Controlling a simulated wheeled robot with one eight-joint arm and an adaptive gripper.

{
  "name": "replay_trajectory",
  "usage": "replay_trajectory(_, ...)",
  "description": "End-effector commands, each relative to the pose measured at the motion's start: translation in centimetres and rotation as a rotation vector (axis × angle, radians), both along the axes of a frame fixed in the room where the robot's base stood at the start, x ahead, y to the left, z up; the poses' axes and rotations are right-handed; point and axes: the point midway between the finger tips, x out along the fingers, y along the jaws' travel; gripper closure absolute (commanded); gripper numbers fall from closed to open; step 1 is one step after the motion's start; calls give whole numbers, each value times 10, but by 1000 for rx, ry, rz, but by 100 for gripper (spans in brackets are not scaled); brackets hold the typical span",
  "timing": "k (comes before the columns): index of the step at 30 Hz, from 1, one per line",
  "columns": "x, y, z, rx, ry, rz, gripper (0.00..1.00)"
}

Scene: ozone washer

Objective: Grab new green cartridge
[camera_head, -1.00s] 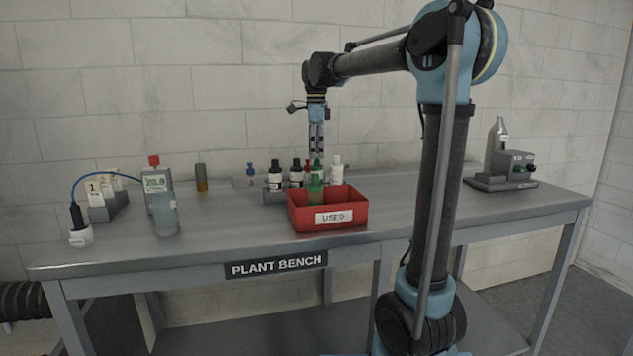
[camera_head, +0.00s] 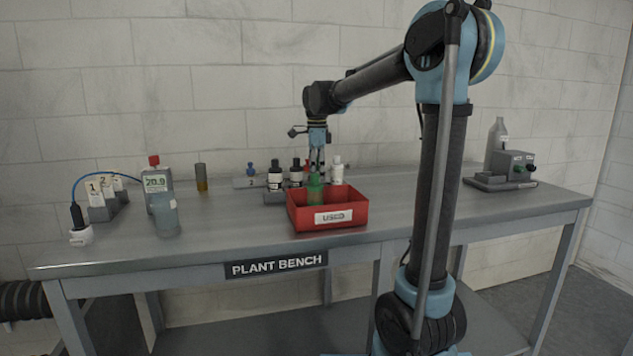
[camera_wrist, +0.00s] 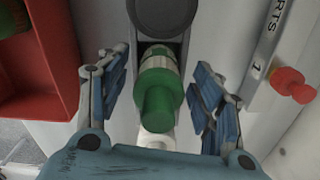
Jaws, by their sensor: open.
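A green-capped cartridge (camera_wrist: 158,100) stands in the middle of the wrist view, with a pale label band around its body. My gripper (camera_wrist: 158,82) is open, with one finger on each side of the cartridge and a visible gap to both. In the head view my gripper (camera_head: 317,163) points down among the row of bottles behind the red bin. There the gripper and the bin's contents largely hide the cartridge.
The red bin (camera_head: 328,217) marked USED stands in front of the row and holds a green cartridge (camera_head: 315,190). Black-capped bottles (camera_head: 275,178) and a white bottle (camera_head: 337,170) stand close beside my gripper. A red knob (camera_wrist: 290,82) shows at right.

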Motion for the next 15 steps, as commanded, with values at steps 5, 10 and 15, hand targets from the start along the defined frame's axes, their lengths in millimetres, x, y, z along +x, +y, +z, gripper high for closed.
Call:
replay_trajectory(5,0,0,0,0,0,0,69)
replay_trajectory(10,0,1,0,0,0,1,88)
replay_trajectory(15,0,2,0,0,0,3,88)
